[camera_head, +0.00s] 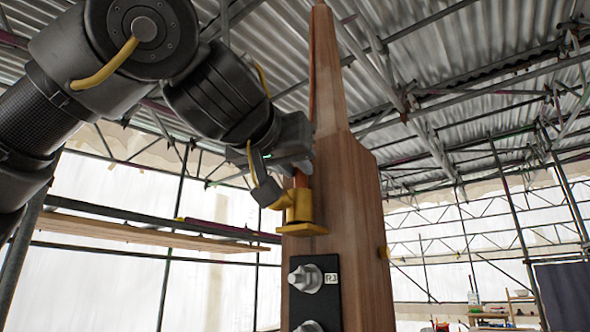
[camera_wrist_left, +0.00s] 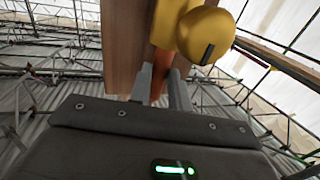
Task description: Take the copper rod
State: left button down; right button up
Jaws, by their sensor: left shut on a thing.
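The copper rod (camera_head: 300,179) shows as a short orange-brown length above a yellow clamp-like fitting (camera_head: 301,213) on the wooden spire (camera_head: 350,200). My left gripper (camera_head: 298,165) is shut on the rod just above this fitting. In the left wrist view the rod (camera_wrist_left: 158,88) shows between the two grey fingers, close to the wood and the yellow fitting's rounded knob (camera_wrist_left: 206,35). The gripper hides part of the rod. I cannot tell whether its lower end sits in the fitting. My right gripper is not in view.
A black plate (camera_head: 314,290) with grey metal knobs and an "RJ" label is on the spire below the fitting. A wooden plank (camera_head: 150,232) and scaffold tubes stand at left. Scaffolding also stands at right, with a cluttered bench (camera_head: 490,318) far off.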

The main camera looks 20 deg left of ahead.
pick_arm(q)
notch_tip(320, 180, up, 18)
jog(key=p, duration=0.8)
jog(key=shift+w, duration=0.15)
jog(key=shift+a, duration=0.1)
